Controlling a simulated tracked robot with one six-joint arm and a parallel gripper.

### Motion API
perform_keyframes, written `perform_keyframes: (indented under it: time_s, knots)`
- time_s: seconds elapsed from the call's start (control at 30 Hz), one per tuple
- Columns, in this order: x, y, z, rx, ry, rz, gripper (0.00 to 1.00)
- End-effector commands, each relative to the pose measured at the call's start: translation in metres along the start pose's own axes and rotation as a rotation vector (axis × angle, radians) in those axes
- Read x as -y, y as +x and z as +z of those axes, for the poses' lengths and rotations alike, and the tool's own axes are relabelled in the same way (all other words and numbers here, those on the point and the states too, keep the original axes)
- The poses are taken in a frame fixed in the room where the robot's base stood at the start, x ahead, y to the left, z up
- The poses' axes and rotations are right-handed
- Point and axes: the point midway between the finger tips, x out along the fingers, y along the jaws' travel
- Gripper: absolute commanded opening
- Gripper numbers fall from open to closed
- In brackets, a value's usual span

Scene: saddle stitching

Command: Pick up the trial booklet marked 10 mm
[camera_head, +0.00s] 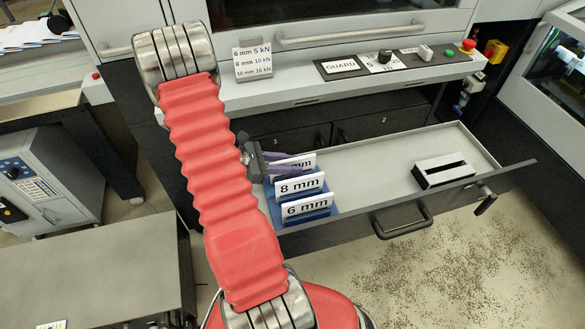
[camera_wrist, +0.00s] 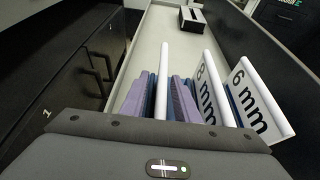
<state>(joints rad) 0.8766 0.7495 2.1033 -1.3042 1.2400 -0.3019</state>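The rearmost upright white booklet (camera_head: 308,165) stands in a blue rack (camera_head: 322,214) in the open drawer. Only "mm" shows on it; its number is hidden behind my gripper. In front of it stand the booklets marked 8 mm (camera_head: 299,184) and 6 mm (camera_head: 306,207). My gripper (camera_head: 290,163) is at the rear booklet, with its purple fingers pointing right. In the wrist view, the fingers (camera_wrist: 162,98) lie on both sides of the edge-on rear booklet (camera_wrist: 163,75), with a narrow gap visible on the left side. The 8 mm (camera_wrist: 212,92) and 6 mm (camera_wrist: 255,100) booklets stand to the right.
A black-and-white slotted block (camera_head: 444,170) sits at the drawer's right end. The drawer floor (camera_head: 375,160) between is clear. The drawer's front wall (camera_head: 360,205) has a dark handle. A sign (camera_head: 252,62) listing mm and kN stands on the ledge above, near a control panel.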

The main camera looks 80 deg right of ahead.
Motion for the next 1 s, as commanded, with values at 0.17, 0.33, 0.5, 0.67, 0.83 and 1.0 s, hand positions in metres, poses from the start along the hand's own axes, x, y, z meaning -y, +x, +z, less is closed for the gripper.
perform_keyframes:
  time_s: [0.17, 0.33, 0.5, 0.67, 0.83, 1.0]
  knots:
    - [0.0000, 0.0068, 0.0000, 0.000, -0.001, 0.001, 0.28]
    - [0.0000, 0.0065, 0.0000, 0.000, 0.000, 0.001, 0.28]
    - [0.0000, 0.0064, 0.0000, 0.000, 0.000, 0.001, 0.28]
    - [0.0000, 0.0063, 0.0001, 0.000, 0.000, 0.001, 0.25]
    - [0.0000, 0.0063, 0.0001, 0.000, 0.000, 0.000, 0.13]
    - [0.0000, 0.0064, 0.0001, 0.000, 0.000, 0.000, 0.01]
